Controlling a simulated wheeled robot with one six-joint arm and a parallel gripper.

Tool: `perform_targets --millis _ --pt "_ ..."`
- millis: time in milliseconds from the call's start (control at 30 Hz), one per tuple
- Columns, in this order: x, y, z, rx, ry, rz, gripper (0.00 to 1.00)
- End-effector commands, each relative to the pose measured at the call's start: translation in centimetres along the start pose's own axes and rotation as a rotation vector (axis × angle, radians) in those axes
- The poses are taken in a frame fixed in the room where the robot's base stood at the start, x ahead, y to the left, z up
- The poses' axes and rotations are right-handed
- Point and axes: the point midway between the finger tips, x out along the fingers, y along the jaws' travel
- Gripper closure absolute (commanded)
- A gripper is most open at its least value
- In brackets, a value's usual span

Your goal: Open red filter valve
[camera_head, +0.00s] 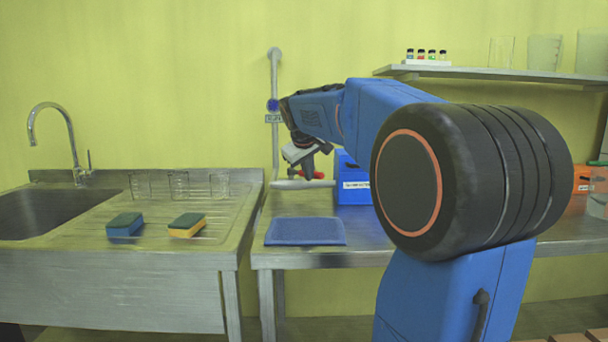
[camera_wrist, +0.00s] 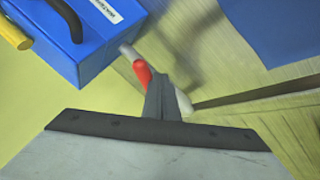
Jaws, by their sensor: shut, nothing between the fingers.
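The red valve handle (camera_wrist: 142,72) shows in the wrist view on a pale pipe, just left of my fingertips. In the head view a small bit of red (camera_head: 318,175) shows beside my gripper, at the low end of the wall pipe (camera_head: 275,140). My gripper (camera_head: 307,177) points down there, and its dark fingers (camera_wrist: 155,80) are shut and empty. The fingertips overlap the handle's edge in the wrist view; I cannot tell whether they touch it. Part of the handle and pipe is hidden behind the fingers.
A blue box (camera_head: 352,190) with a white label stands close to the right of the pipe. A blue mat (camera_head: 305,231) lies on the steel table below. A blue knob (camera_head: 272,105) sits higher on the pipe. Two sponges (camera_head: 186,225) lie by the sink at left.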

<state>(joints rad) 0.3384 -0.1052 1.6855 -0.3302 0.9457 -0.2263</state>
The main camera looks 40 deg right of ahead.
Motion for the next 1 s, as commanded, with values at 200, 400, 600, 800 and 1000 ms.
perform_targets --millis 200,400,600,800,1000 --pt "0.5 1.1 0.1 -0.072 0.043 -0.043 1.0" --pt "1.1 2.0 0.1 -0.071 0.041 -0.042 1.0" --pt "1.6 3.0 0.0 -0.134 0.078 -0.081 1.0" --pt "2.2 3.6 -0.2 -0.176 0.101 -0.105 1.0" --pt "2.8 4.4 -0.5 -0.176 0.1 -0.104 1.0"
